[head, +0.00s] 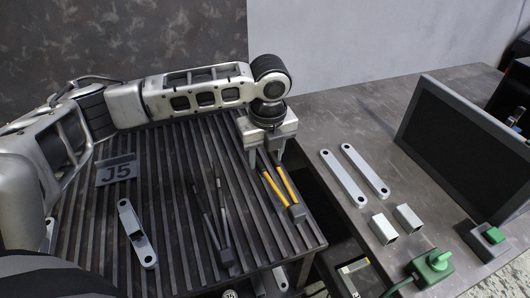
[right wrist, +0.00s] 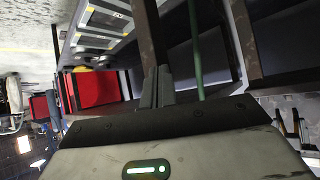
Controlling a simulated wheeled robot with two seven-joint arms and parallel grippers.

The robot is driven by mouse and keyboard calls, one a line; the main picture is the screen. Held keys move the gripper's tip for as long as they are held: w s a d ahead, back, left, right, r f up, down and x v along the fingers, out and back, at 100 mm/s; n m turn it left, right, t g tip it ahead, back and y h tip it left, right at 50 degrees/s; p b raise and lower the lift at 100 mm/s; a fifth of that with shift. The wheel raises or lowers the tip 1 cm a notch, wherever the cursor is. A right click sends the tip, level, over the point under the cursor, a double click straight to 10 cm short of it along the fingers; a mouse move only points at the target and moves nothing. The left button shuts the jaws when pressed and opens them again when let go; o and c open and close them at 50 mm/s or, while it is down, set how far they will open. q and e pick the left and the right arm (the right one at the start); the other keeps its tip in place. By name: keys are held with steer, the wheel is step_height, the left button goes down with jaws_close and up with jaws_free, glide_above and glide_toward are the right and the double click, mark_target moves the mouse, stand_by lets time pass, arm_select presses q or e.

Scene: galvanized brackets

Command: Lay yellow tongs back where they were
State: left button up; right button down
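Yellow tongs (head: 285,183) with a dark end block lie slanted near the right edge of the slatted table; their upper ends are partly hidden by my left gripper. My left gripper (head: 267,160) points down over that upper end, its two fingers apart with the tongs' dark arms between them. I see no firm contact between fingers and tongs. My right gripper (right wrist: 156,88) shows only in the right wrist view, its fingers together with nothing seen between them.
Black tongs (head: 212,220) lie left of the yellow ones on the slatted table (head: 180,190). Across a gap, the other table (head: 320,125) bears flat brackets (head: 343,177), square tubes (head: 384,229) and a dark screen (head: 460,145).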

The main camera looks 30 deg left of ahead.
arm_select(q)
steer(key=b, duration=0.7)
glide_above(264, 189)
step_height(264, 189, down, 6)
steer(key=shift+d+f, duration=0.1)
steer(key=shift+f, duration=1.05)
arm_select(e)
steer(key=shift+w+a+f, duration=0.15)
steer(key=shift+a+f, duration=0.15)
steer(key=shift+f, duration=0.45)
steer(key=shift+w+a+f, duration=0.15)
steer(key=shift+a+f, duration=0.1)
steer(key=shift+f, duration=0.45)
arm_select(q)
steer(key=o, duration=0.6)
